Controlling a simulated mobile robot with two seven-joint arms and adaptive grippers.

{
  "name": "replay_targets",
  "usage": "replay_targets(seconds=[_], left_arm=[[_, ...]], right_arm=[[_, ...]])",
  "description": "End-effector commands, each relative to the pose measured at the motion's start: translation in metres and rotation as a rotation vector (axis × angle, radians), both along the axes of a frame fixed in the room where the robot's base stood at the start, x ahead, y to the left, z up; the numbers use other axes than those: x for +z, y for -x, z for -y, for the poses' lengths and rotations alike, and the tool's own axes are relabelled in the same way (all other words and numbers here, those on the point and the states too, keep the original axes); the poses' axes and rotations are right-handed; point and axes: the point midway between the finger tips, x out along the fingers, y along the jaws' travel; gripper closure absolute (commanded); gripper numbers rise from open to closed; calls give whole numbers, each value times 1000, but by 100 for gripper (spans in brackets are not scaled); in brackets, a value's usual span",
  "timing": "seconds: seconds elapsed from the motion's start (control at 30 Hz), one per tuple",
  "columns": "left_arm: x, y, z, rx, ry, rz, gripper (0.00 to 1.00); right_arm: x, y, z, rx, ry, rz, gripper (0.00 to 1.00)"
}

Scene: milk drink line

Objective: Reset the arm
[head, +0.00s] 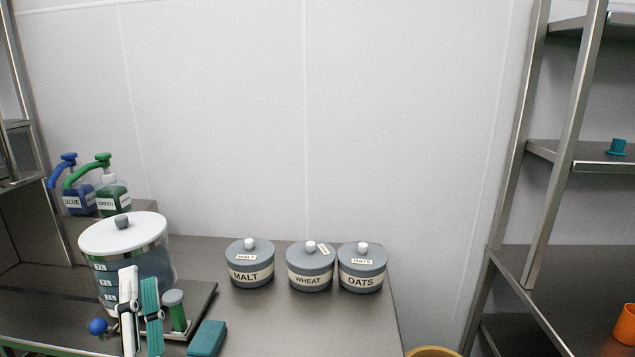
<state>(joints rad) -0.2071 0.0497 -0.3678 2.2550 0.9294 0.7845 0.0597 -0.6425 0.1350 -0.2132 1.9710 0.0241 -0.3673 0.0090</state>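My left gripper (139,280) rises from the bottom edge at the lower left. One finger looks white, the other teal and ribbed. They stand apart with a narrow gap, and I see nothing held between them. They overlap the front of a clear tank (155,262) with a white lid and grey knob, hiding part of its wall. I cannot tell whether they touch it. The rest of this arm is out of view. My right gripper is not in view.
A green cylinder (177,312) and teal block (207,338) are close right of the gripper. A blue ball (97,327) is left. Malt (248,277), wheat (309,280) and oats (361,281) jars stand farther right. The counter (300,325) before them is clear.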

Motion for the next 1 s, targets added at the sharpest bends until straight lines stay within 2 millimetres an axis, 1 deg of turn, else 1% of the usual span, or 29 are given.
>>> replay_targets(seconds=[0.03,0.07,0.1,0.17,0.2,0.27,0.3,0.37,0.4,0.43,0.47,0.5,0.57,0.6,0.7,0.8,0.9,1.0], left_arm=[[-24,-3,21,3,-184,-77,65],[-38,-4,33,1,-294,-118,65],[-62,-6,50,-5,-441,-177,65],[-97,-7,71,-20,-631,-258,65],[-122,-6,83,-33,-748,-309,65],[-160,-3,96,-56,-910,-385,65],[-188,1,103,-74,-1014,-435,65],[-228,9,109,-102,-1159,-507,65],[-254,16,112,-124,-1251,-554,65],[-274,22,113,-140,-1319,-589,65],[-294,28,112,-157,-1384,-623,65],[-320,38,111,-180,-1471,-669,65],[-356,54,106,-217,-1592,-734,65],[-378,65,102,-240,-1666,-773,65],[-422,91,89,-293,-1822,-857,65],[-451,111,77,-332,-1930,-915,65],[-467,123,70,-356,-1990,-947,65],[-471,126,67,-362,-2008,-957,65]], right_arm=[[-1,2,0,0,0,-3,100],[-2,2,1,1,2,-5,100],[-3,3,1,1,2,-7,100],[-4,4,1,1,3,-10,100],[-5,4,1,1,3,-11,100],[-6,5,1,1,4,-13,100],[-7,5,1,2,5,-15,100],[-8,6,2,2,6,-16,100],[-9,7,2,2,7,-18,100],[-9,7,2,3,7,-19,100],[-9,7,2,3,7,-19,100],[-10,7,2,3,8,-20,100],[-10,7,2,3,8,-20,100],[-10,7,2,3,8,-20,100],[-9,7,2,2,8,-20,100],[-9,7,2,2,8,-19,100],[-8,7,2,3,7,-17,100],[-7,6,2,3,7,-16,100]])
